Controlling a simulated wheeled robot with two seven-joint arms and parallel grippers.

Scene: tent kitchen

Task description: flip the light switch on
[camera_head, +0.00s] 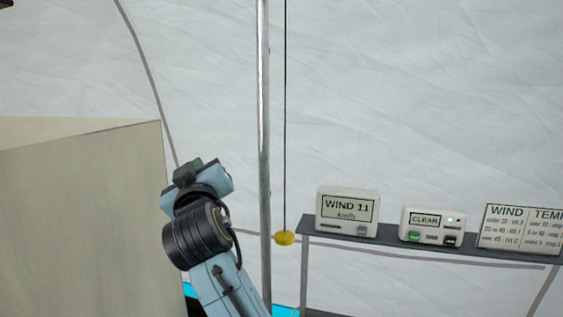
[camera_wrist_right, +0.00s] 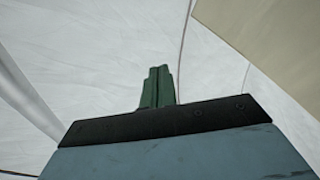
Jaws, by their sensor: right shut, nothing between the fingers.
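A black cord (camera_head: 285,110) hangs down from above the head view, with a yellow knob (camera_head: 284,238) at its lower end. No wall-plate switch shows, and I cannot tell for sure that this cord is the light switch. My right gripper (camera_head: 186,172) is up at the left of the metal pole, apart from the cord and higher than the knob. In the right wrist view its green fingers (camera_wrist_right: 158,86) are shut together with nothing between them. The knob and cord are not in that view. My left gripper is not in view.
A metal pole (camera_head: 263,120) stands between my right gripper and the cord. A beige box-like panel (camera_head: 85,210) is at the left. A grey shelf (camera_head: 325,242) at the right holds a wind display (camera_head: 347,212), a "CLEAR" device (camera_head: 432,226) and a sign (camera_head: 520,230).

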